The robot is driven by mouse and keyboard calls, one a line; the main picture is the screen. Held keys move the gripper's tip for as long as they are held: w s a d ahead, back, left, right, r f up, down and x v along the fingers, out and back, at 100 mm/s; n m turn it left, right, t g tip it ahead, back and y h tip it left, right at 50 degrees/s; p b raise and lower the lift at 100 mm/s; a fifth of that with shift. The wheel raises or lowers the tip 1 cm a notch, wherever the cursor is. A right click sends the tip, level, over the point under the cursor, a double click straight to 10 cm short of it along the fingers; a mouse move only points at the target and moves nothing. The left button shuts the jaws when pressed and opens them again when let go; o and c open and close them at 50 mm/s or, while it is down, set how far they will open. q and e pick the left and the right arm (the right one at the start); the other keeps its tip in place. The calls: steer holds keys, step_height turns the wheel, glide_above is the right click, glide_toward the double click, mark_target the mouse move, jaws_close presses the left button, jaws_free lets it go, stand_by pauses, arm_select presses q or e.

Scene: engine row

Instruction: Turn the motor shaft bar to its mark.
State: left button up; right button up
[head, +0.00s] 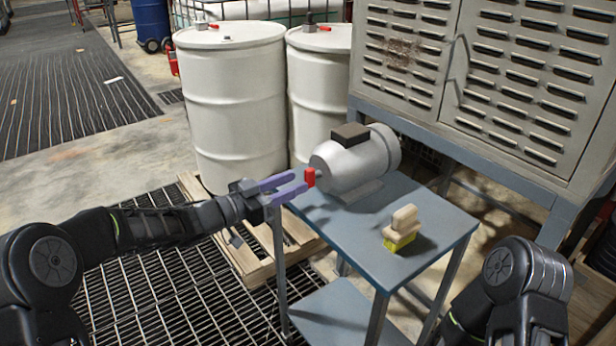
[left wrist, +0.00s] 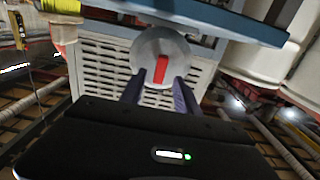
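The grey motor (head: 350,165) lies on its side on a small blue-grey table, with a dark box on top. Its round end face (left wrist: 160,52) fills the middle of the left wrist view. The red shaft bar (head: 309,177) sits at the centre of that face and also shows in the left wrist view (left wrist: 161,69), slightly tilted. My left gripper (head: 300,183) has its purple fingers apart, pointing at the bar. In the left wrist view the fingertips (left wrist: 157,84) stand on either side of the bar's line; contact cannot be told. I cannot make out the mark. My right gripper is out of view.
A scrubbing brush (head: 402,229) with yellow bristles stands on the table (head: 365,250), right of the motor. White drums (head: 232,105) stand on a pallet behind. A louvred metal cabinet (head: 490,80) is at the back right.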

mark_target(306, 178)
arm_select(q)
steer(key=x, duration=0.5)
steer(key=shift+d, duration=0.1)
jaws_close()
stand_by(0.5)
